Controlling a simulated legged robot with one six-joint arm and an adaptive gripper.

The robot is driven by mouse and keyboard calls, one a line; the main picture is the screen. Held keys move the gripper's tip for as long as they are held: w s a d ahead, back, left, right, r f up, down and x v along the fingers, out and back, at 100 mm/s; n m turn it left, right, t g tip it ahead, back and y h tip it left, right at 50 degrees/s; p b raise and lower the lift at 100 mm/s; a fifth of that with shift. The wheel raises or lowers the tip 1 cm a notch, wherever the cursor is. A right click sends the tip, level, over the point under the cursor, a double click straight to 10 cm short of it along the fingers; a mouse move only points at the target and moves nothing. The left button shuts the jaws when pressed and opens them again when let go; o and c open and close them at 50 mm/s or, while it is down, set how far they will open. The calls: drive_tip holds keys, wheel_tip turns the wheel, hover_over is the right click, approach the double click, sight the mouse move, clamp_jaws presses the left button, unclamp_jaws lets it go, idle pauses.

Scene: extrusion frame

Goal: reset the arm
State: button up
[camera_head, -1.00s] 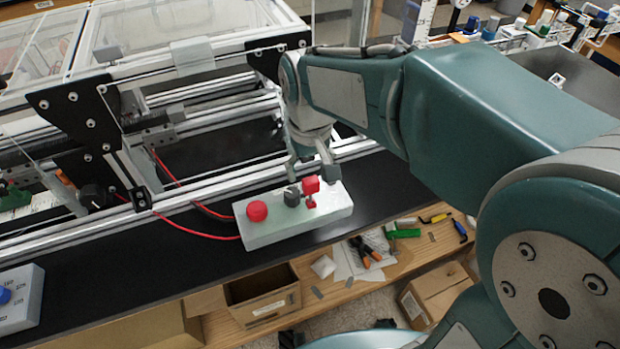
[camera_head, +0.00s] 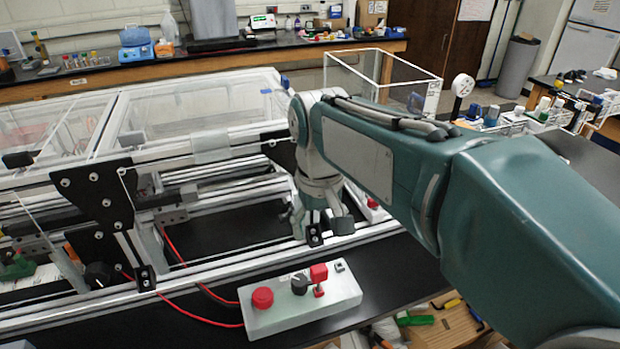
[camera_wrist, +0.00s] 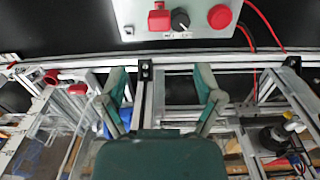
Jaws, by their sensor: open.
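My arm reaches in from the right of the head view. My gripper (camera_head: 326,233) points down beside the aluminium extrusion frame (camera_head: 215,262), behind the white control box. In the wrist view my gripper (camera_wrist: 164,92) has its two green fingers spread wide with nothing between them. A frame post with a black bracket shows between them, below or beyond the fingers. The white control box (camera_head: 322,311) carries a red round button, a dark knob and a red switch. It also shows at the top of the wrist view (camera_wrist: 179,28), apart from the fingers.
The frame's rails and black plates (camera_head: 100,195) lie left of and around my gripper. Red cables (camera_head: 205,312) run from the box to the frame. Clear enclosures (camera_head: 200,110) stand behind. The black bench (camera_head: 385,280) is bare right of the box.

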drive_tip(key=shift+s+d, duration=0.1)
drive_tip(key=s+d+f+m+t, duration=0.3)
drive_tip(key=s+d+t, duration=0.2)
drive_tip(key=s+d, duration=0.5)
drive_tip(key=shift+s+d+f+t, duration=0.2)
drive_tip(key=shift+s+d+t, duration=0.15)
drive_tip(key=shift+s, duration=0.85)
idle(1.7)
